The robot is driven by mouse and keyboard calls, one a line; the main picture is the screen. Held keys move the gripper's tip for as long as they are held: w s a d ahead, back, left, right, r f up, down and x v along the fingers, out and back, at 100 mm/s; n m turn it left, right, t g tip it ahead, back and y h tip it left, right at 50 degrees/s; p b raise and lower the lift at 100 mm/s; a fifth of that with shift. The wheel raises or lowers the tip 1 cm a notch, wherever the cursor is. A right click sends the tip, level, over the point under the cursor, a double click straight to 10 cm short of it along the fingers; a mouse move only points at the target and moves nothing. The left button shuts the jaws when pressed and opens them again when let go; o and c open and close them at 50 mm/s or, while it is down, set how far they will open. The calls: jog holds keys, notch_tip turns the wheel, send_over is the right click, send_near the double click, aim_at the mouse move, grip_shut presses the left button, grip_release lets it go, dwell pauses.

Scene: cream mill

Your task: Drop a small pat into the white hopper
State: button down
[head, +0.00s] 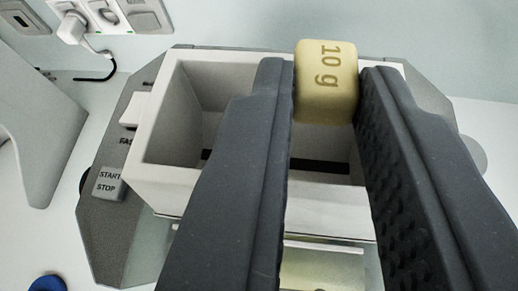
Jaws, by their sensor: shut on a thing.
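A small pale yellow pat (327,100) marked "10 g" is in the head view, right of centre near the top. My gripper (327,85) is shut on it, with one dark grey finger on each side. The white hopper (172,178) is an open-topped box below the pat and fingers. The pat appears over the hopper's far right part; its exact height above the rim I cannot tell. A dark slot shows at the hopper's bottom. My fingers hide much of the hopper's middle and right side.
The hopper sits on a grey machine (105,225) with a START/STOP switch (108,184) at its left. A wall socket with a white plug (72,28) and black cord is at top left. A blue round thing (47,285) lies at lower left. White counter shows at the right.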

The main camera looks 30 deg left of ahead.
jog(key=shift+f, duration=0.85)
jog(key=c, duration=1.2)
grip_release()
jog(key=shift+c, duration=0.2)
jog(key=b+v, duration=0.2)
jog(key=v, duration=1.1)
jog(key=shift+s, duration=0.35)
jog(key=shift+d, duration=0.2)
jog(key=s+d+r+m+t+h+b, duration=0.1)
jog(key=s+d+r+b, duration=0.1)
jog(key=d+r, duration=0.5)
jog(key=s+d+r+m+t+h+b, duration=0.1)
jog(key=s+d+r, duration=0.4)
jog(key=r, duration=0.8)
jog(key=d+m+h+b, duration=0.1)
jog(key=d+b, duration=0.1)
jog(key=shift+d+r+t+h, duration=0.3)
jog(key=shift+r, duration=0.1)
